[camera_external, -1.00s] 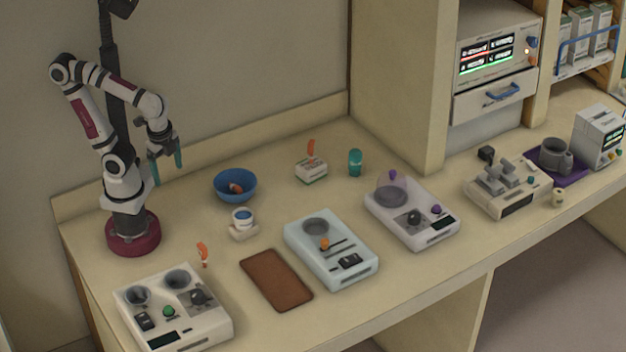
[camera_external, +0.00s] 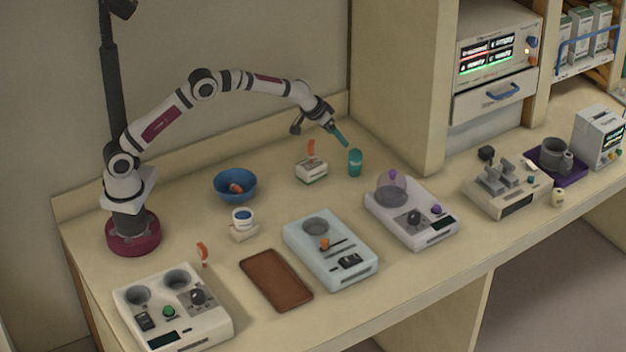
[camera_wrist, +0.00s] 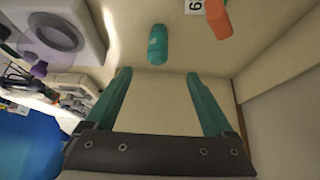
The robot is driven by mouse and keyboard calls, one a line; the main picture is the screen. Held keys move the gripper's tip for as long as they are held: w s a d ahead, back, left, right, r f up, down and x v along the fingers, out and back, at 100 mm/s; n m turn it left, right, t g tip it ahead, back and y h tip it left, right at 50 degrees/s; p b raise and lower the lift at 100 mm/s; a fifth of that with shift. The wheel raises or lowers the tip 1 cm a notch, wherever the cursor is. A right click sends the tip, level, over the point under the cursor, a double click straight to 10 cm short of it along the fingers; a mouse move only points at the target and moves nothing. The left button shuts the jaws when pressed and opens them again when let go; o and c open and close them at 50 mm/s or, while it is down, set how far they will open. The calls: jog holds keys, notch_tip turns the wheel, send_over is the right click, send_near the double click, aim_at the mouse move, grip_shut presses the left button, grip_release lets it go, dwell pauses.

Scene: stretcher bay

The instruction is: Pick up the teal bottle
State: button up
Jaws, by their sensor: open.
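The teal bottle (camera_external: 355,163) stands upright on the counter near the back wall, left of the tall cabinet. It also shows in the wrist view (camera_wrist: 157,44), above and between the fingertips. My gripper (camera_external: 344,142) is up and to the left of the bottle, its teal fingers pointing down toward it. In the wrist view the two teal fingers (camera_wrist: 158,76) are spread apart with nothing between them. The bottle lies beyond the fingertips and appears untouched.
A small white box with an orange item (camera_external: 311,168) stands just left of the bottle. A white device with a clear dome (camera_external: 440,228) is in front, right of it. The cabinet wall (camera_external: 395,90) rises close behind on the right. A blue bowl (camera_external: 236,198) stands farther left.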

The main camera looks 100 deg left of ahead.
aim_at(352, 152)
jog(key=x, duration=1)
jog(key=shift+w+a+f, duration=0.1)
jog(key=shift+w+f, duration=0.15)
jog(key=shift+w, duration=0.15)
grip_shut()
jog(key=shift+r, duration=0.15)
